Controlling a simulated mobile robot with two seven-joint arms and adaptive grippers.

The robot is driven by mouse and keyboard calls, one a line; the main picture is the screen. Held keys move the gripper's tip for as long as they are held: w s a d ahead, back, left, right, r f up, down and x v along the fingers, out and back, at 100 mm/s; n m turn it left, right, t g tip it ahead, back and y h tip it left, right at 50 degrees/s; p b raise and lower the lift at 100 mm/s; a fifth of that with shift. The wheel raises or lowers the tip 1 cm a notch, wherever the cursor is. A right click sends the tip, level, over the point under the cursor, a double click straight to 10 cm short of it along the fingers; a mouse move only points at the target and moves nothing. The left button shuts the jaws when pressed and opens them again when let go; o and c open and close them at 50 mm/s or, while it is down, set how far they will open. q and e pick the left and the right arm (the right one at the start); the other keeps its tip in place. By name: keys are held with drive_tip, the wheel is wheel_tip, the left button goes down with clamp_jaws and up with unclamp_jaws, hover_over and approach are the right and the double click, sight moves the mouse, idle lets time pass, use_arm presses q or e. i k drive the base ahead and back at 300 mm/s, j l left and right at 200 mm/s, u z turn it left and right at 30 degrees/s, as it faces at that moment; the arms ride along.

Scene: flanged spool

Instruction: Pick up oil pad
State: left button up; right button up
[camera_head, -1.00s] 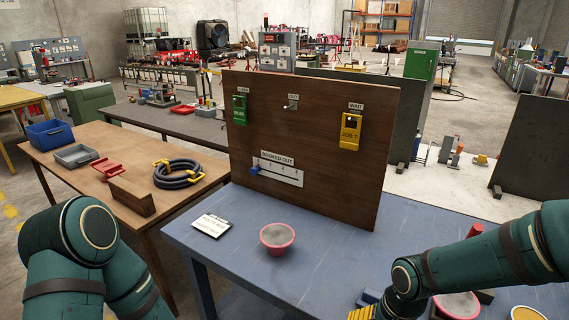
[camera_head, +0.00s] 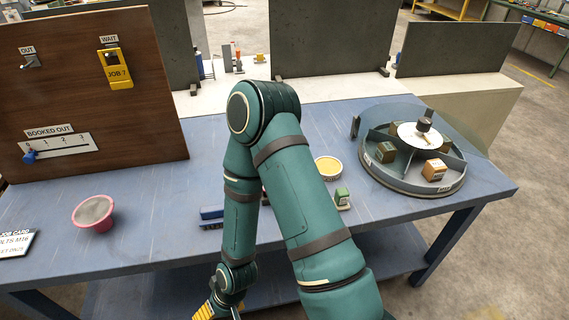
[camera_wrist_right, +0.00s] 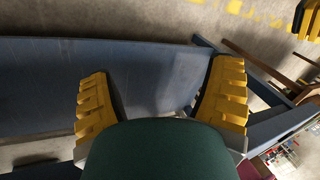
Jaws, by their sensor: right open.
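No item in view is clearly labelled as an oil pad. A round tin with a pale yellow top (camera_head: 328,168) stands on the blue table behind my right arm. A pink bowl with a grey top (camera_head: 93,212) stands at the table's left. My right gripper (camera_head: 214,309) is low at the front edge of the table, partly cut off by the frame. In the right wrist view my right gripper (camera_wrist_right: 162,95) is open and empty, with a blue surface beyond its fingers. A yellow ridged piece at that view's top right corner looks like part of my left gripper (camera_wrist_right: 307,20).
A round divided carousel (camera_head: 415,155) with small boxes stands on the blue table (camera_head: 150,240) at the right. A small green-topped item (camera_head: 342,197) and a blue block (camera_head: 212,214) sit near my right arm. A wooden board (camera_head: 85,100) stands at the left.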

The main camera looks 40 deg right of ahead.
sight(341, 197)
drive_tip(key=z, duration=1.95)
